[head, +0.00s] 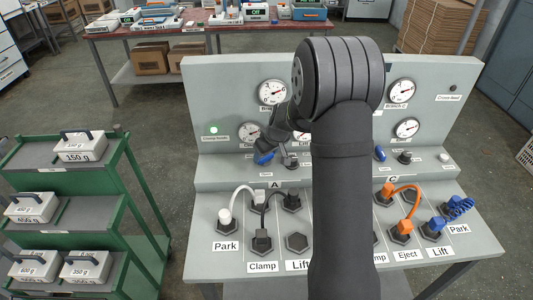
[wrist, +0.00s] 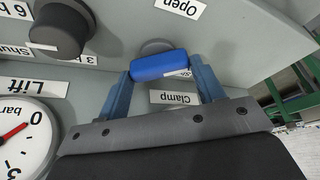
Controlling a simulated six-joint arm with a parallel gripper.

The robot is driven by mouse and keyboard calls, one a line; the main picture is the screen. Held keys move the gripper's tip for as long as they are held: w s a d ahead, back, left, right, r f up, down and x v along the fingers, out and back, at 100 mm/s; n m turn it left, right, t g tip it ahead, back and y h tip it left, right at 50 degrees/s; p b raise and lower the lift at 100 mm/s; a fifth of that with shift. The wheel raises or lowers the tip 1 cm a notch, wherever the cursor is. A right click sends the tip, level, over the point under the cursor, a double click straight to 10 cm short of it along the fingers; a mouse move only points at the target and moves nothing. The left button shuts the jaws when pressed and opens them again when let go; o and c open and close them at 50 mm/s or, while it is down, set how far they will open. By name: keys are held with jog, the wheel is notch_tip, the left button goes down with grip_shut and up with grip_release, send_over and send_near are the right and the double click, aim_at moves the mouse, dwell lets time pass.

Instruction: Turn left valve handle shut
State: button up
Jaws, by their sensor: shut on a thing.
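The left valve handle is a blue bar, seen in the head view (head: 264,158) on the left of the panel's ledge, and up close in the wrist view (wrist: 160,66). It sits on a round grey stem, with a "Clamp" label (wrist: 176,97) and an "Open" label (wrist: 180,6) near it. My gripper (wrist: 162,72) has its two blue fingers at either end of the handle and is shut on it. In the head view my gripper (head: 266,148) is partly hidden by my own wrist. The right blue valve handle (head: 380,153) stands free.
A dark knob (wrist: 62,27) is close beside the handle. Pressure gauges (head: 271,92) sit on the upright panel above. Cables with plugs (head: 262,240) fill the lower sloped panel. A green cart (head: 80,180) with labelled weights stands at the left.

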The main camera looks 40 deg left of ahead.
jog(key=m+t, duration=0.1)
jog(key=m, duration=0.2)
jog(key=m+t+h, duration=0.1)
jog(key=m, duration=0.2)
jog(key=shift+s+a+m, duration=0.1)
jog(key=shift+s+m, duration=0.05)
jog(key=shift+m, duration=0.25)
jog(key=shift+h, duration=0.3)
jog(key=o, duration=1)
jog(key=shift+t, duration=0.3)
jog(key=v, duration=1.7)
jog(key=shift+r, duration=0.2)
jog(key=x, duration=1.7)
jog(key=shift+f, duration=0.2)
